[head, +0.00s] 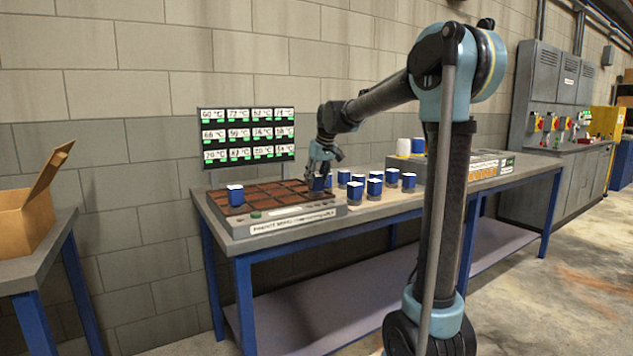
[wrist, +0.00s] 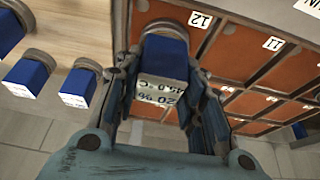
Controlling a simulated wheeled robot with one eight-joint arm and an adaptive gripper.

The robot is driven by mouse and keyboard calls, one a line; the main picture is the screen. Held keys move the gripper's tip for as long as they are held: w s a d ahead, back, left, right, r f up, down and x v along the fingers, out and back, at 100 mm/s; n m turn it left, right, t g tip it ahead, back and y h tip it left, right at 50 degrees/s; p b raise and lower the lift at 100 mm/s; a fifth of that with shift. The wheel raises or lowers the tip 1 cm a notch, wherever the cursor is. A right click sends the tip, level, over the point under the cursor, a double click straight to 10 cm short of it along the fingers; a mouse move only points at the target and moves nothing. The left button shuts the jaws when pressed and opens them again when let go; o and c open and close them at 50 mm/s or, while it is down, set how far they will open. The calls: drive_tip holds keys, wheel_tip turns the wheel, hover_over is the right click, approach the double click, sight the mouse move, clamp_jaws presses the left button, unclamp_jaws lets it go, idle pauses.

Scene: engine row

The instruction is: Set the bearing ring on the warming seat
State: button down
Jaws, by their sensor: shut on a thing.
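My gripper (head: 323,158) is above the right back part of the warming plate. In the wrist view its fingers (wrist: 165,70) are shut on a bearing ring (wrist: 165,50), a grey round piece with a blue block. The block's white label reads upside down, seemingly 20 % and 45.0 °C. This held piece (head: 319,183) also shows in the head view. The warming plate (head: 285,224) has reddish-brown square seats; the wrist view shows seats numbered 12 (wrist: 235,55) and 11. The held ring is by seat 12; I cannot tell whether it touches the plate.
Another blue piece (head: 235,196) stands on the plate's left part. Several similar pieces (head: 375,186) stand on the bench right of the plate. A display board (head: 246,137) with temperatures is behind the plate. A grey unit (head: 470,170) sits farther right. An open cardboard box (head: 28,212) is at left.

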drive_tip(key=c, duration=1.1)
unclamp_jaws()
drive_tip(key=shift+o, duration=0.2)
drive_tip(key=v, duration=1.2)
drive_tip(key=s+d+f+m, duration=0.2)
drive_tip(key=s+d+f, duration=0.5)
drive_tip(key=s+f, duration=0.4)
drive_tip(key=s+d+f+m+g+h, duration=0.1)
drive_tip(key=s+d+f+m, duration=0.1)
drive_tip(key=s+d+f, duration=0.5)
drive_tip(key=s+d+f+m+h, duration=0.1)
drive_tip(key=s+d+f, duration=0.7)
drive_tip(key=s+f, duration=0.8)
drive_tip(key=s+m, duration=0.1)
drive_tip(key=s, duration=0.2)
drive_tip(key=shift+f+m, duration=0.2)
drive_tip(key=shift+m, duration=0.1)
